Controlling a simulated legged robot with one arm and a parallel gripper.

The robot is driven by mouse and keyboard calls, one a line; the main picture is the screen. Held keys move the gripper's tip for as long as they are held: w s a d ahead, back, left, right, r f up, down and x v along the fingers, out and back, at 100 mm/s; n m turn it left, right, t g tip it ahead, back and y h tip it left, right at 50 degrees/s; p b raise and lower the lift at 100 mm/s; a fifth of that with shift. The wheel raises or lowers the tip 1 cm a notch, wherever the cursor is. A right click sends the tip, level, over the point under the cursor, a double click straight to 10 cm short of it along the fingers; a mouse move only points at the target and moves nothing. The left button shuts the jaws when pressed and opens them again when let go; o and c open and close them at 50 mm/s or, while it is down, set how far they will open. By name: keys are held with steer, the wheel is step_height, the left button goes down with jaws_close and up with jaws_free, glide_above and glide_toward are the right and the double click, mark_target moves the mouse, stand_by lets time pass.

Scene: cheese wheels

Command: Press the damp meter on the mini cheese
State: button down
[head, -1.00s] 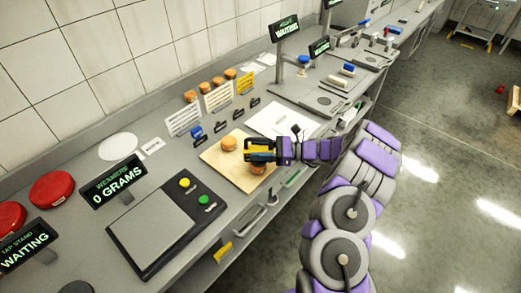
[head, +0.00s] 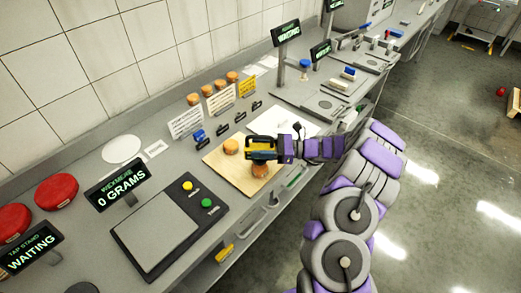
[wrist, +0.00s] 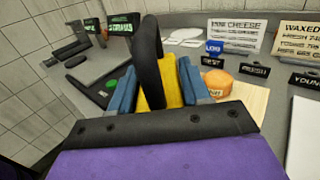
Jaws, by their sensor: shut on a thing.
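My gripper (head: 264,148) is shut on a yellow and black damp meter (wrist: 174,92) with a black loop handle. Its blue fingers clasp the meter in the wrist view. Two small orange cheeses sit on a wooden board: one (head: 231,146) left of the meter, the other (head: 260,171) just below it in the head view, partly covered by the meter. One orange cheese (wrist: 219,78) shows right of the fingers in the wrist view, near a mini cheese sign (wrist: 234,36). I cannot tell whether the meter's tip touches a cheese; the tip is hidden.
The wooden board (head: 222,164) lies on the grey counter. A scale (head: 155,236) reading 0 grams stands to the left, with yellow and green buttons. Small black label stands and a blue one (head: 198,136) line the back of the board. White sheets lie to the right.

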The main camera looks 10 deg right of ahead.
mark_target(261, 137)
steer(key=shift+d+r+p, duration=0.1)
steer(key=shift+r+p, duration=1.3)
steer(key=shift+r, duration=0.95)
steer(key=shift+w+r+m+t+h, duration=0.2)
steer(key=shift+r+m+t+h, duration=0.1)
steer(key=shift+r+m+t, duration=0.5)
steer(key=t, duration=0.1)
steer(key=m+t+h, duration=0.1)
steer(key=t, duration=0.1)
steer(key=shift+r+m, duration=0.3)
steer(key=shift+r, duration=0.1)
steer(key=shift+s+m+t+h, duration=0.4)
steer(key=shift+m+t+h, duration=0.1)
steer(key=shift+t+h, duration=0.15)
steer(key=shift+w, duration=0.15)
